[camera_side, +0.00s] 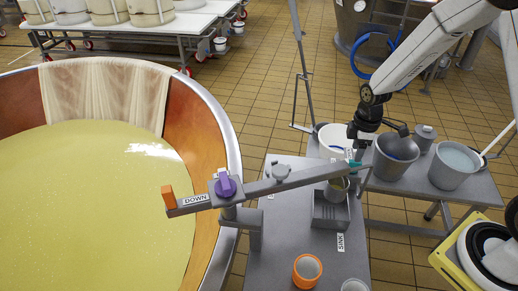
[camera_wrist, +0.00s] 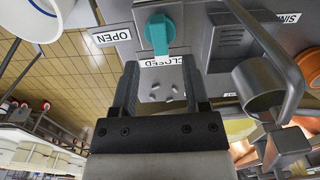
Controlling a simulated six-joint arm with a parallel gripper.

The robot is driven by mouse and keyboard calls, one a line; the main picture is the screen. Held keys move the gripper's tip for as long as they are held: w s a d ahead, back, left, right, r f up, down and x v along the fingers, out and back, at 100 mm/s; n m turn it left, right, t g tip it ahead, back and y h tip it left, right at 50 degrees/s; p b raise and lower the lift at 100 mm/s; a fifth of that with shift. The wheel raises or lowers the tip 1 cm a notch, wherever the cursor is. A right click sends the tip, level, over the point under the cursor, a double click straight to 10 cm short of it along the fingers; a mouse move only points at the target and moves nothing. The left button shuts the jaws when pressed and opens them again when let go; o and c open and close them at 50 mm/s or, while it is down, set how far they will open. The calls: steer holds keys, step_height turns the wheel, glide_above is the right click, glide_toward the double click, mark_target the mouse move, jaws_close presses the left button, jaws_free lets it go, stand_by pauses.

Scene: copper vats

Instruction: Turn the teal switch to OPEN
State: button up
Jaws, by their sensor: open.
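The teal switch (camera_wrist: 160,33) is on a grey panel just beyond my fingertips in the wrist view. Its handle points down in that picture, toward the CLOSED label (camera_wrist: 185,61). The OPEN label (camera_wrist: 112,38) is to its left. My gripper (camera_wrist: 160,66) is open, with one finger on each side below the switch and nothing between them. In the side view the teal switch (camera_side: 355,164) shows small at the right end of the grey beam, beside my gripper (camera_side: 359,153). Contact cannot be told there.
A grey beam (camera_side: 285,184) with a purple knob (camera_side: 225,186) and an orange block (camera_side: 168,196) reaches over the copper vat (camera_side: 217,125) of yellow liquid. Metal buckets (camera_side: 397,157) stand right of my gripper. An orange-rimmed cup (camera_side: 307,270) is on the front table.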

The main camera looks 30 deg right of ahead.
mark_target(352, 165)
steer(key=shift+f, duration=2.15)
steer(key=shift+c, duration=0.2)
jaws_close()
